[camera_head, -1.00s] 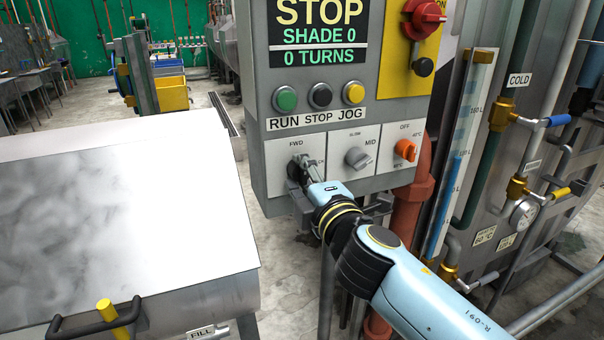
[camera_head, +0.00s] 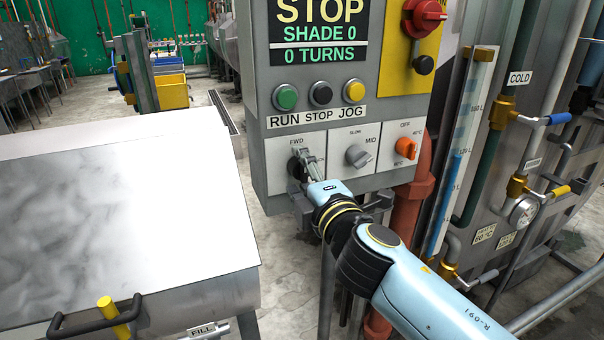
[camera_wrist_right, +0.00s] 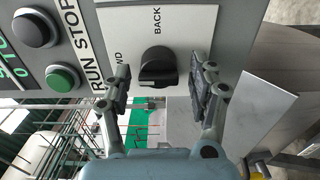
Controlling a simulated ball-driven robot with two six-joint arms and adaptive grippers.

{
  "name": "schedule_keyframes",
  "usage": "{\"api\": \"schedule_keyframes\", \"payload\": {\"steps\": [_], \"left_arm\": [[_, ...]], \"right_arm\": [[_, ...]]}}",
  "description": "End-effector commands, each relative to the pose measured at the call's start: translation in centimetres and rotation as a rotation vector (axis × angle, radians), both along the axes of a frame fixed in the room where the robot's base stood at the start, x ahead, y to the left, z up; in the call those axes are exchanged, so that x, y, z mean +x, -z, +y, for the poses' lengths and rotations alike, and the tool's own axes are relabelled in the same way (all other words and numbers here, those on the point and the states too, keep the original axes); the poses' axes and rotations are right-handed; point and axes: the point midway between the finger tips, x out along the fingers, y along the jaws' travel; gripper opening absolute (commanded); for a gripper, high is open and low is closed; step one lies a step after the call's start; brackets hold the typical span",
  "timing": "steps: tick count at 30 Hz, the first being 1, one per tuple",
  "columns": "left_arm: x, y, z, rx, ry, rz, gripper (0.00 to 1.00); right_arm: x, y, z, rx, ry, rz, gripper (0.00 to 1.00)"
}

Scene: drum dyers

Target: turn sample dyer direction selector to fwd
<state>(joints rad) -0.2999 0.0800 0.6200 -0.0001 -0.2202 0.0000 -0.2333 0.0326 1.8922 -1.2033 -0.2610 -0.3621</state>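The direction selector is a black knob (camera_head: 294,166) on a white plate at the lower left of the control panel. FWD stands above it in the head view. In the right wrist view the knob (camera_wrist_right: 158,68) sits between the fingers, with BACK printed beside it and FWD partly hidden by a finger. My right gripper (camera_head: 307,170) is at the selector, and its fingers (camera_wrist_right: 161,84) are open on either side of the knob, with visible gaps. The knob's exact pointing direction is hard to tell. My left gripper is not in view.
Green, black and yellow buttons (camera_head: 321,94) sit above the selector. A grey knob (camera_head: 358,157) and an orange knob (camera_head: 405,149) are to its right. A metal lid (camera_head: 120,210) fills the left; pipes and valves stand at right.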

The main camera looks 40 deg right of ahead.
Motion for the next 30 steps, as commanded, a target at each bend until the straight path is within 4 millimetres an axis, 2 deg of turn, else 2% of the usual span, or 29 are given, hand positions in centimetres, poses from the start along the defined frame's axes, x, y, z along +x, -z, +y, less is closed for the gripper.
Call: {"api": "schedule_keyframes", "payload": {"steps": [7, 11, 16, 20, 24, 30], "left_arm": [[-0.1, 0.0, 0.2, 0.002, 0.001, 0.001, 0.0], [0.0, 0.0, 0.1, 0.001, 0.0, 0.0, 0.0], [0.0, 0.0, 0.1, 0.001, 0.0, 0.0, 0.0], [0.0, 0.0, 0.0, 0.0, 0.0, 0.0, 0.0], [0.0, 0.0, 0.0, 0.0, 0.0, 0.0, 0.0], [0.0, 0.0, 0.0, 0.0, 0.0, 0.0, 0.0]], "right_arm": [[-0.8, 0.0, 0.2, 0.001, 0.0, -0.001, 0.6], [-3.1, 0.1, 0.7, 0.003, 0.0, 0.002, 0.6], [-7.3, 0.1, 1.7, 0.001, 0.001, 0.004, 0.6], [-9.5, 0.1, 2.3, 0.0, 0.0, 0.003, 0.6], [-10.8, 0.0, 2.6, 0.0, 0.001, 0.001, 0.6], [-11.6, 0.0, 2.8, 0.0, 0.0, 0.0, 0.6]]}}
